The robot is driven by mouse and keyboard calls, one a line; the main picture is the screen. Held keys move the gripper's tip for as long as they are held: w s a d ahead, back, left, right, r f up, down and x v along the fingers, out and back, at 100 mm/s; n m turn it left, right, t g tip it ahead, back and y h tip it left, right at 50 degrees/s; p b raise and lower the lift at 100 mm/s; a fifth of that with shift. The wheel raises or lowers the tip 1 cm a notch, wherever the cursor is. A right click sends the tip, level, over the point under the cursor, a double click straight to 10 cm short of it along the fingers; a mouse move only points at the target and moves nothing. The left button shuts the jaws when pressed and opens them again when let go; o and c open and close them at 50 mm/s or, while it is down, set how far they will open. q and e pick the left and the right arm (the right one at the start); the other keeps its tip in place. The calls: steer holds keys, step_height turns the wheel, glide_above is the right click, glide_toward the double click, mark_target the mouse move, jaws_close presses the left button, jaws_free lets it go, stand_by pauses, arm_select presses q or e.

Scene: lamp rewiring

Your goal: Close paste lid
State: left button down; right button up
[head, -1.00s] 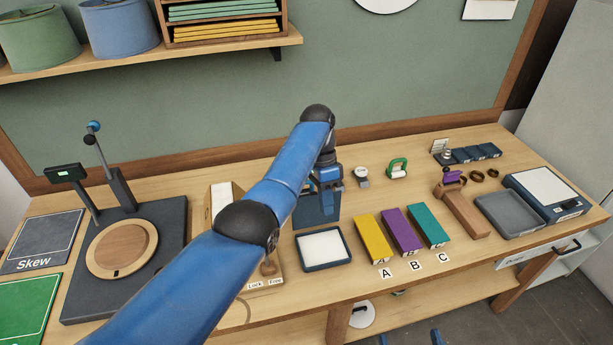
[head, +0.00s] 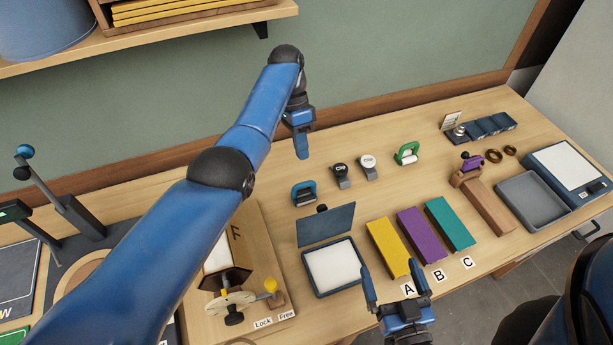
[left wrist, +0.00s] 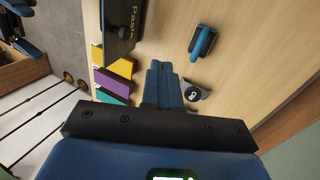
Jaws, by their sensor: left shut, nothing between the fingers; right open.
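The paste box (head: 307,281) is a shallow dark blue tray with a white pad inside. Its dark blue lid (head: 326,226) stands open at the tray's back edge. In the left wrist view the lid (left wrist: 117,25) shows the word "Paste" at the upper left. My left gripper (head: 303,152) is shut and empty, held behind and above the lid, apart from it. It also shows in the left wrist view (left wrist: 163,68). My right gripper (head: 393,280) is open and empty, to the right of the paste box and near the yellow block.
Yellow (head: 388,248), purple (head: 421,235) and teal (head: 450,223) blocks lie right of the box. A wooden fixture (head: 250,240) with a wheel stands left. A blue-handled tool (head: 304,193) and two round-topped items sit behind the lid. Bare table lies at the back.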

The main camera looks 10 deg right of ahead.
mark_target(323, 221)
arm_select(q)
steer(key=s+d+f+p, duration=0.2)
steer(key=s+f+p, duration=0.1)
steer(key=s+f, duration=0.5)
steer(key=shift+s+f, duration=0.2)
steer(key=shift+f, duration=0.05)
arm_select(e)
steer(key=r, duration=0.3)
steer(key=shift+s, duration=0.35)
steer(key=shift+s+d, duration=0.1)
steer(key=shift+s, duration=0.05)
